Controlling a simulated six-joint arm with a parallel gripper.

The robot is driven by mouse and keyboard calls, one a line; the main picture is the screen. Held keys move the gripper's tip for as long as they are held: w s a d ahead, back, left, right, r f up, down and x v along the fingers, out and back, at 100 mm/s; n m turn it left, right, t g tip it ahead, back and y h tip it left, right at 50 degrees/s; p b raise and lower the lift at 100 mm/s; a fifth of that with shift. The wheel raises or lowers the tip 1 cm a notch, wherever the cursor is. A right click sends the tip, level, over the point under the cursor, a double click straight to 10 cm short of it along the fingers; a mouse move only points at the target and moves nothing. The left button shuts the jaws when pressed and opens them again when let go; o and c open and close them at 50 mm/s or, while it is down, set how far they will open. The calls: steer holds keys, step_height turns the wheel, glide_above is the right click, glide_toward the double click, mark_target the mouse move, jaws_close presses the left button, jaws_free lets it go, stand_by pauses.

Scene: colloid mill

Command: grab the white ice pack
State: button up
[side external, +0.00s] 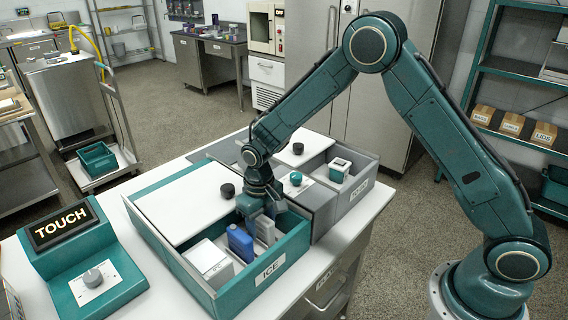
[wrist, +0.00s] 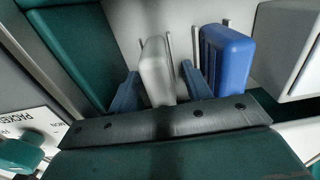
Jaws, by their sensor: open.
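The white ice pack (side external: 265,229) stands upright in the teal bin (side external: 288,248) labelled ICE, beside a blue pack (side external: 240,243). In the wrist view, the white ice pack (wrist: 156,68) is between the two blue fingers of my gripper (wrist: 160,88), one finger on each side. My gripper (side external: 258,207) is open and reaches down into the bin from above. The blue pack (wrist: 227,58) is just right of the right finger in the wrist view. Whether either finger touches the white pack is unclear.
A white box (side external: 208,263) stands in the bin left of the packs. A white lid (side external: 180,212) with a black knob covers the bin's back part. A grey bin (side external: 345,195) adjoins on the right. A teal TOUCH panel (side external: 85,270) stands at the left.

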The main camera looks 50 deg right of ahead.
jaws_close()
steer(key=shift+r, duration=0.1)
step_height(320, 180, up, 20)
stand_by(1.0)
stand_by(0.4)
